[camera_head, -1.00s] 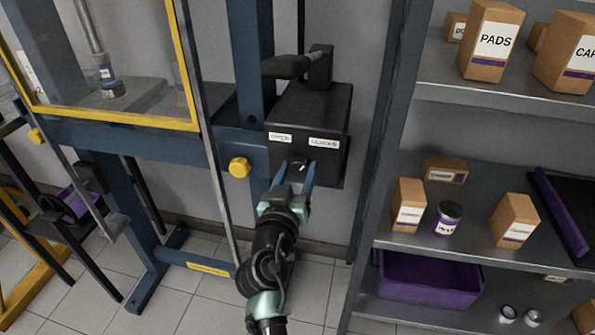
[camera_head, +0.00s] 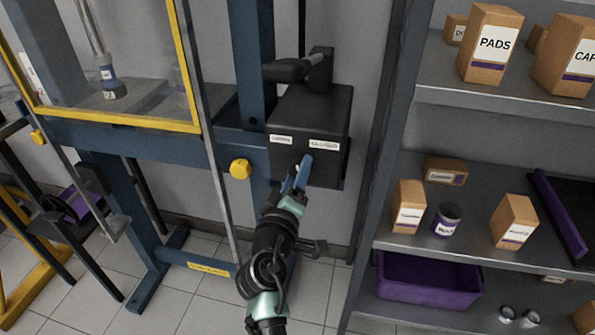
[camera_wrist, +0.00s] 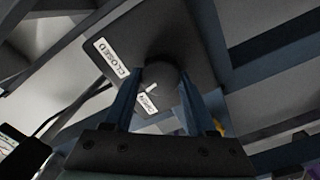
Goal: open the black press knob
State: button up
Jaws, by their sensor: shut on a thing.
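The black press knob (camera_wrist: 160,76) is round with a white pointer mark, on the front face of a black box (camera_head: 312,115) on the blue press frame. Two white labels sit above it in the head view; in the wrist view they read CLOSED (camera_wrist: 111,57) and OPEN (camera_wrist: 147,104). The white pointer is turned toward the OPEN label. My gripper (camera_wrist: 158,88) is shut on the knob, with one blue finger on each side. In the head view my gripper (camera_head: 301,172) is rolled over and its fingers hide most of the knob.
A black lever (camera_head: 290,68) stands on top of the box. A yellow knob (camera_head: 240,169) is on the frame at left, beside a yellow-edged guard (camera_head: 130,119). A shelf rack (camera_head: 420,243) with boxes and a purple bin (camera_head: 428,281) stands close on the right.

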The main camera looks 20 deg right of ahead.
jog(key=n+p, duration=0.1)
jog(key=n, duration=0.3)
dwell(0.5)
jog(key=o, duration=1.4)
jog(key=shift+a, duration=0.1)
jog(key=v, duration=1.3)
